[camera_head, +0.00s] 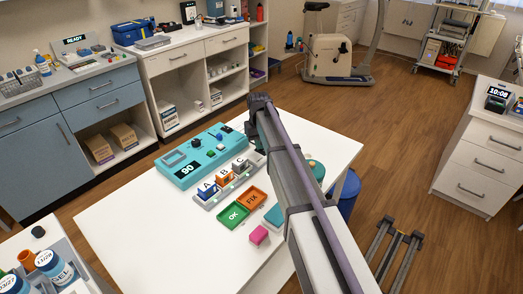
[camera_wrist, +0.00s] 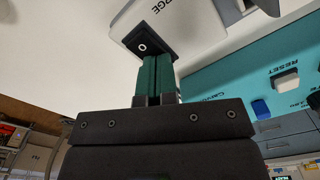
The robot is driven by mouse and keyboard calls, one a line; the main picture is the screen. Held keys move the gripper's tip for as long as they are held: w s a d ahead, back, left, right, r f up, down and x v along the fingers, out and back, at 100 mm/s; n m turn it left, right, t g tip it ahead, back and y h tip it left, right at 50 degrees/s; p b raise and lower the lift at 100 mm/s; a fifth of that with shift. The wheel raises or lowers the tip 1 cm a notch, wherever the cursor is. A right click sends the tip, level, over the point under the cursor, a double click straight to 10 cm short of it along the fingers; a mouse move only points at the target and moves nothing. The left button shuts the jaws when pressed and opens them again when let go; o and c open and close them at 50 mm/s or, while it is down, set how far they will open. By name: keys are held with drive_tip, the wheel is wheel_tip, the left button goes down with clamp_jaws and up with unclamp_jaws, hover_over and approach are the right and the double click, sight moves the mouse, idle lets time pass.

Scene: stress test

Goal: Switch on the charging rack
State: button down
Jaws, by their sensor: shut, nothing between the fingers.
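The grey-white rack (camera_head: 207,200) with blocks lettered A (camera_head: 207,190), B and C stands on the white table, beside the teal device. In the wrist view a grey-white casing (camera_wrist: 200,22) carries lettering ending in "RGE". A black switch (camera_wrist: 128,36) with a white ring mark sits by that lettering. My gripper (camera_wrist: 157,58) is shut and empty; its green fingertips are at the switch and overlap its edge in the view. I cannot tell whether they touch. In the head view my arm hides the gripper and the rack's far right end.
The teal device (camera_head: 181,178) with display "90" lies left of the rack. Green OK (camera_head: 233,215) and orange FIX (camera_head: 252,199) trays and a pink block (camera_head: 259,235) lie in front. The table's left front (camera_head: 130,225) is clear.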

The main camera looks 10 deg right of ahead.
drive_tip(key=shift+r+p, duration=3.45)
drive_tip(key=shift+r, duration=0.1)
drive_tip(key=shift+f, duration=0.1)
drive_tip(key=s+m, duration=0.1)
drive_tip(key=s, duration=3)
drive_tip(key=shift+s+m, duration=0.3)
